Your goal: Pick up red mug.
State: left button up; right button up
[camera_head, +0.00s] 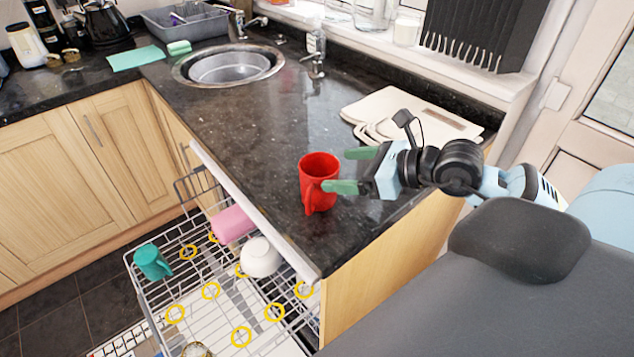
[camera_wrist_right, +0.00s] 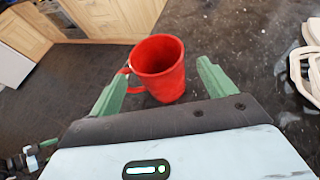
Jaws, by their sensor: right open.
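The red mug (camera_head: 318,176) stands upright on the dark granite counter near its front edge, with its handle toward the dishwasher side. My right gripper (camera_head: 348,170) reaches in from the right in the head view, with green fingers open close to the mug. In the right wrist view the mug (camera_wrist_right: 160,68) sits between and slightly beyond the two open fingers of the right gripper (camera_wrist_right: 160,85). Its handle shows on the left, near the left finger. I cannot tell whether that finger touches it.
An open dishwasher rack (camera_head: 190,290) below the counter edge holds a teal mug (camera_head: 152,262), a white bowl (camera_head: 260,257) and a pink item (camera_head: 234,224). White boards (camera_head: 410,117) lie behind my right gripper. A round sink (camera_head: 228,67) is farther back. Counter left of the mug is clear.

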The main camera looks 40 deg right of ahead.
aim_at(319, 171)
jog(key=shift+w+a+f, duration=0.2)
jog(key=shift+w+a, duration=0.05)
jog(key=shift+w, duration=0.2)
jog(key=shift+a, duration=0.1)
jog(key=shift+p+x, duration=0.4)
jog(key=shift+x, duration=2.15)
jog(key=shift+a+f, duration=0.1)
jog(key=shift+s, duration=0.1)
jog(key=c, duration=0.9)
